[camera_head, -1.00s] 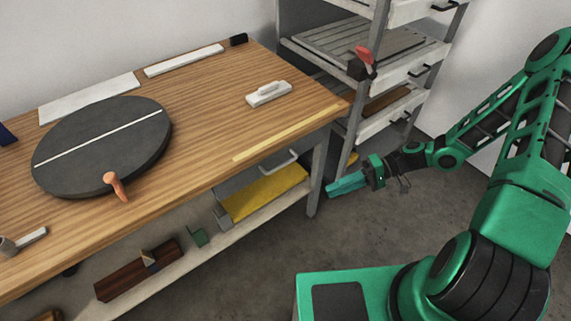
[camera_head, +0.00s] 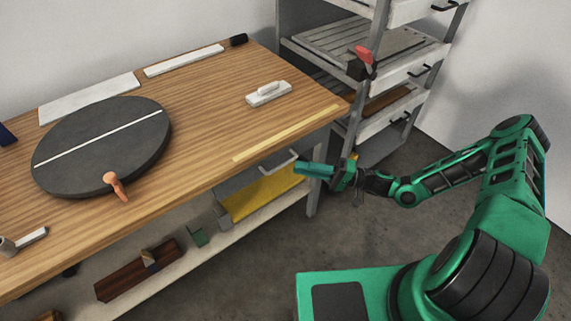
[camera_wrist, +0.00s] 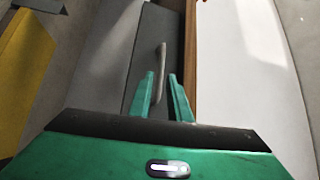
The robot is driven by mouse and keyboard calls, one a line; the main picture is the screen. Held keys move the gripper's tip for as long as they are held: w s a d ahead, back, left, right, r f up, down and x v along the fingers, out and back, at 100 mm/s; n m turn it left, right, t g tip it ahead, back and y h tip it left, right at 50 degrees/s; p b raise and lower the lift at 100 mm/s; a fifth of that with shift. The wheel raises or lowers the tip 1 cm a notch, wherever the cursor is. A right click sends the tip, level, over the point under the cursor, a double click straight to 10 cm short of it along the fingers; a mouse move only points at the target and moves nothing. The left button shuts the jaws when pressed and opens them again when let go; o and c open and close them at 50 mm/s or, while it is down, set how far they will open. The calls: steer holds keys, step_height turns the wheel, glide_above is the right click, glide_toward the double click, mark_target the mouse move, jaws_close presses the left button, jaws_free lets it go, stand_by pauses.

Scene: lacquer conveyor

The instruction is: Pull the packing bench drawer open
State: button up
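The packing bench (camera_head: 205,165) has a wooden top, and a grey drawer (camera_head: 238,179) sits under its front edge near the right corner. The drawer looks shut. Its metal bar handle (camera_head: 281,162) shows just left of my fingertips in the head view. My gripper (camera_head: 300,167) is at the right end of the bench front, close to the handle. In the wrist view the drawer front (camera_wrist: 146,50) is dark grey. The handle (camera_wrist: 162,62) stands ahead of my open gripper (camera_wrist: 161,76), in line with the gap between its fingers. I cannot tell whether they touch it.
A yellow box (camera_head: 262,195) is on the lower shelf below the drawer. A bench leg (camera_head: 314,190) stands beside my gripper. A grey rack (camera_head: 355,125) stands to the right of the bench. A black turntable (camera_head: 105,145) lies on top. The floor in front is clear.

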mark_target(283, 165)
steer(key=x, duration=0.7)
steer(key=shift+c, duration=0.3)
